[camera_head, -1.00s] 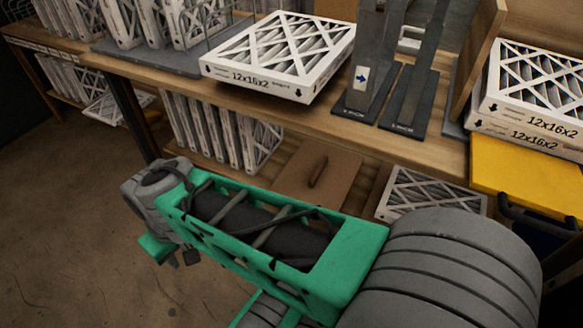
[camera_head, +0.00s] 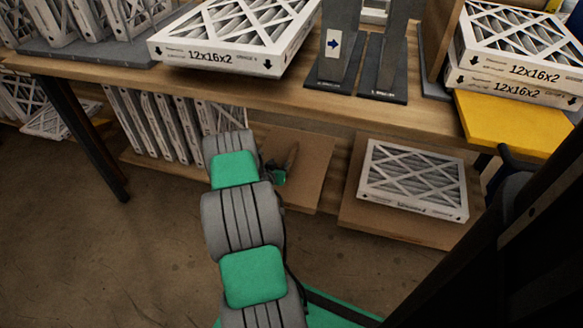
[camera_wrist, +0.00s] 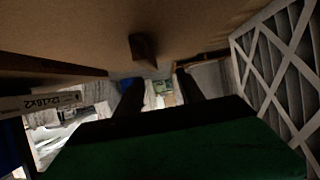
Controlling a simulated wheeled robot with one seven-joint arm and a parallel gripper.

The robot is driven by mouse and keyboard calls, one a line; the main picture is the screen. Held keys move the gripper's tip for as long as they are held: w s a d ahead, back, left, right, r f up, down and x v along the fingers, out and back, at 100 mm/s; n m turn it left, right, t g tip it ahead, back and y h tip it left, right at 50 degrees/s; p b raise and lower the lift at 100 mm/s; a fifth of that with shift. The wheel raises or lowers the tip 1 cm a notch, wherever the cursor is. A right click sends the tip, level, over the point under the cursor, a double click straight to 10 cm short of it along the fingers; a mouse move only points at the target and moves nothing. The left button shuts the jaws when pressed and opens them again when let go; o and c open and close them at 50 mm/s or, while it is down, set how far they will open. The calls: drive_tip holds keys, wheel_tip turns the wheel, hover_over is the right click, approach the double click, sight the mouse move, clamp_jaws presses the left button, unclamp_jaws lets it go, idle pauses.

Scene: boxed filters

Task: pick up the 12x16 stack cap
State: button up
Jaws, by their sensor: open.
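A stack of two white-framed filters marked 12x16x2 stands at the right in the head view, and its top filter (camera_head: 520,45) lies flat on the lower one (camera_head: 515,88). Another flat 12x16x2 filter (camera_head: 235,35) lies on the bench top at upper middle. My gripper (camera_head: 280,176) is low by the under-bench shelf, mostly hidden behind my arm and well away from the stack. In the wrist view my gripper (camera_wrist: 158,85) shows two dark, separated fingers with nothing held between them. An upside-down 12x16x2 label (camera_wrist: 45,101) shows at the left there.
The stack rests on a yellow surface (camera_head: 510,122). Grey upright plates (camera_head: 345,60) stand between the bench filters. Below, another filter (camera_head: 415,178) lies on a board, beside a brown panel (camera_head: 310,180) and several upright filters (camera_head: 165,125). Floor at left is clear.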

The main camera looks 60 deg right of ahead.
sight(290, 159)
drive_tip(key=shift+s+d+f+h, duration=0.3)
drive_tip(key=shift+s+d+f, duration=0.55)
drive_tip(key=shift+s+f, duration=0.3)
drive_tip(key=b+x, duration=0.4)
drive_tip(key=x, duration=0.3)
drive_tip(key=shift+w+r, duration=0.1)
drive_tip(key=shift+r, duration=0.2)
clamp_jaws()
